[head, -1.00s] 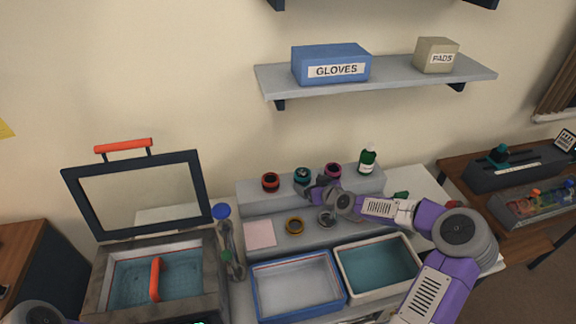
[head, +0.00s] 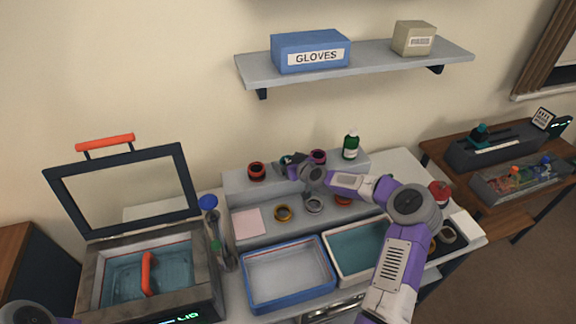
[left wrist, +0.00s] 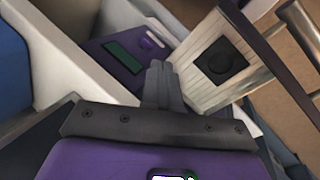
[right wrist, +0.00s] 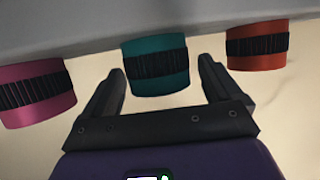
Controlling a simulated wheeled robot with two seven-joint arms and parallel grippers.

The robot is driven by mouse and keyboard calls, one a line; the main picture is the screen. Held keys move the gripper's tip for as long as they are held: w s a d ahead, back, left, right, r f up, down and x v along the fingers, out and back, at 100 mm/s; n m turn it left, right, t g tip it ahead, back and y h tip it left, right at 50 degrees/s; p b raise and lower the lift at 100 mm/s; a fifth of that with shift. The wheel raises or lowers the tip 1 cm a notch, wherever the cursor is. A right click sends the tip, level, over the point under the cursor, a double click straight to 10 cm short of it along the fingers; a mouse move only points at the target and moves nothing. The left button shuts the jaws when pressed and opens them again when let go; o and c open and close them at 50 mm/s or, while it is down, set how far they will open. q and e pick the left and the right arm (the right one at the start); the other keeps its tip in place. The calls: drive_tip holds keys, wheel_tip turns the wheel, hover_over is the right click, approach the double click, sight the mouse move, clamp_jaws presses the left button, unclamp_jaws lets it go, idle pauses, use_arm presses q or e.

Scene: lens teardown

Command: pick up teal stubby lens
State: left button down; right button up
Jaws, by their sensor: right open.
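The teal stubby lens (right wrist: 157,75) has a black ribbed band and stands on the upper step between two other lenses. In the right wrist view it lies between the fingertips of my open right gripper (right wrist: 163,72), with a gap on each side. In the head view the teal lens (head: 284,161) is mostly hidden by my right gripper (head: 294,163). My left gripper (left wrist: 163,82) has its fingers together, with nothing seen between them.
A pink lens (right wrist: 37,92) and a red-orange lens (right wrist: 257,45) stand close on either side. A green bottle (head: 351,146) stands right on the same step. Several rings sit on the lower step, above a blue-rimmed tray (head: 246,291) and a cream-rimmed tray (head: 331,270).

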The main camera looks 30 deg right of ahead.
drive_tip(key=c, duration=1.2)
drive_tip(key=shift+o, duration=0.2)
drive_tip(key=shift+r, duration=0.1)
